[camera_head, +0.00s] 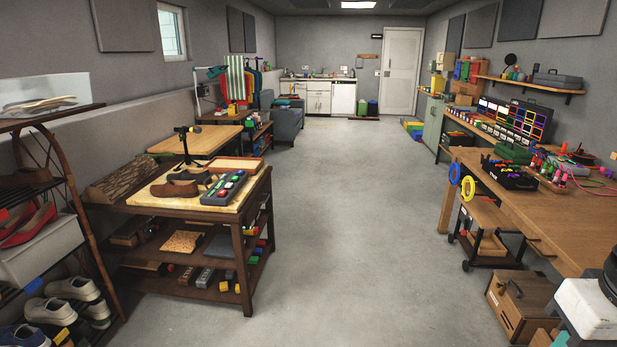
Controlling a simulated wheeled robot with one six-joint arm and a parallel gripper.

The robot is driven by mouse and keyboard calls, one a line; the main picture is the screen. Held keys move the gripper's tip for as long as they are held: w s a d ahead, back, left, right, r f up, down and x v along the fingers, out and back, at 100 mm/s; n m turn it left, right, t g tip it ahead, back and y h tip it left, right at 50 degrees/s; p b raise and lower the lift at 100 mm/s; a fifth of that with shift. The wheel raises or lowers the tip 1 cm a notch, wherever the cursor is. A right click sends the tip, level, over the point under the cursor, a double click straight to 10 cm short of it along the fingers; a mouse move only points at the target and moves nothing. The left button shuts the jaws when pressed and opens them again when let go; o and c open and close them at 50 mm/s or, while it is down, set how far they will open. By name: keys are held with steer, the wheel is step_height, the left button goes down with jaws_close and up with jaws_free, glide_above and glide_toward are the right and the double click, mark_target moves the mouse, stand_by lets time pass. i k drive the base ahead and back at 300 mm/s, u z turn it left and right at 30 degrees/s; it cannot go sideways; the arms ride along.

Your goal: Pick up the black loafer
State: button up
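A shoe rack (52,118) stands at the left edge and is partly cut off. It holds red heels (38,222), a dark brownish shoe (22,178) on an upper shelf, pale sneakers (73,289) low down, and a dark blue shoe (22,336) at the bottom left corner. The rack's inner shelves are in shadow, so dark shoes there are hard to tell apart. My gripper is not in view.
A wooden table (240,205) with lower shelves and many small items stands right of the rack. A long workbench (520,205) lines the right side, with a wooden crate (517,303) below. The grey floor (350,215) between them is clear toward the white door (401,72).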

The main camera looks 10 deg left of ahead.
mark_target(199, 176)
steer(key=z, duration=0.1)
steer(key=i, duration=1.9)
steer(key=u, duration=0.5)
steer(key=i, duration=1.85)
steer(key=u, duration=1.4)
steer(key=i, duration=0.95)
steer(key=u, duration=0.45)
